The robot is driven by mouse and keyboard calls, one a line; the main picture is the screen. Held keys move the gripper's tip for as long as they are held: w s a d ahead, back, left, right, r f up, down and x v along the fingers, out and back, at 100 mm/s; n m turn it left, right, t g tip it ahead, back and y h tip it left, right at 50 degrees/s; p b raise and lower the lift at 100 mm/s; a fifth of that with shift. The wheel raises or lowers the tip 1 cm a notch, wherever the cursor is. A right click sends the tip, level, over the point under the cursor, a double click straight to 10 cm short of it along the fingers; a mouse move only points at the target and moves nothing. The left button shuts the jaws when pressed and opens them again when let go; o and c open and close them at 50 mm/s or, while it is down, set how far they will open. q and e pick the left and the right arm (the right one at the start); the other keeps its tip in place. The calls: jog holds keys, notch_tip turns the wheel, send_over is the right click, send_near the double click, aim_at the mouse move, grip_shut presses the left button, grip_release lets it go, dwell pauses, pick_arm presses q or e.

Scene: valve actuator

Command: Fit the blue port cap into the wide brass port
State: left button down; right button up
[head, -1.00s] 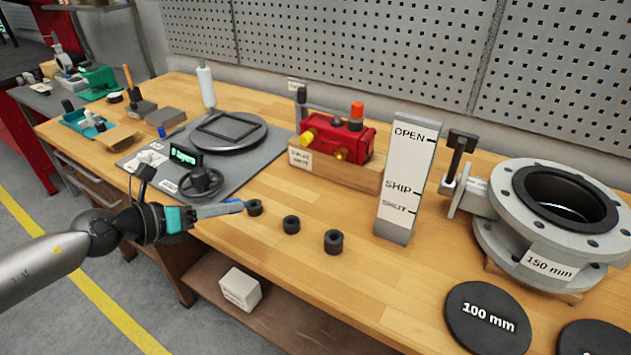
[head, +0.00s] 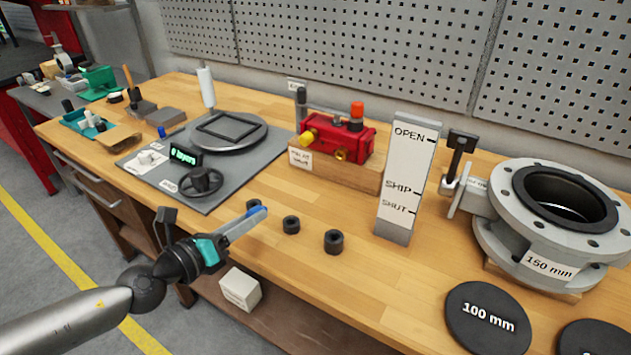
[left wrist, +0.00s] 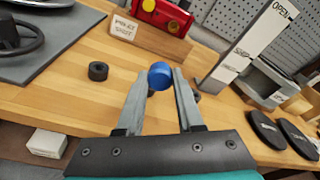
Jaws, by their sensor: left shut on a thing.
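My left gripper (head: 254,215) is shut on the blue port cap (left wrist: 160,75), which sits between the fingertips in the left wrist view. In the head view the cap is a small blue patch at the finger ends, partly hidden by them. The gripper is over the bench's front edge, short of the red actuator (head: 340,138) and apart from it. The actuator stands on a wooden block, with a brass port (head: 341,155) low on its front, a yellow part at left and an orange one on top. The actuator's lower part also shows in the left wrist view (left wrist: 160,12). My right gripper is not in view.
Black rings (head: 291,224) (head: 333,241) stand near the front edge; another is partly behind my left gripper. A tall OPEN/SHIP/SHUT plate (head: 405,180) stands right of the actuator, then a flanged valve (head: 550,215). A grey mat (head: 205,195) with a handwheel lies left. Bare wood separates rings and actuator.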

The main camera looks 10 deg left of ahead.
pick_arm(q)
jog(key=shift+d+f+n+t, duration=0.15)
jog(key=shift+d+t, duration=0.2)
jog(key=shift+d, duration=0.3)
jog(key=shift+d+f+n+t, duration=0.15)
jog(key=shift+d+t, duration=0.2)
jog(key=shift+d, duration=0.3)
jog(key=shift+d+r, duration=0.1)
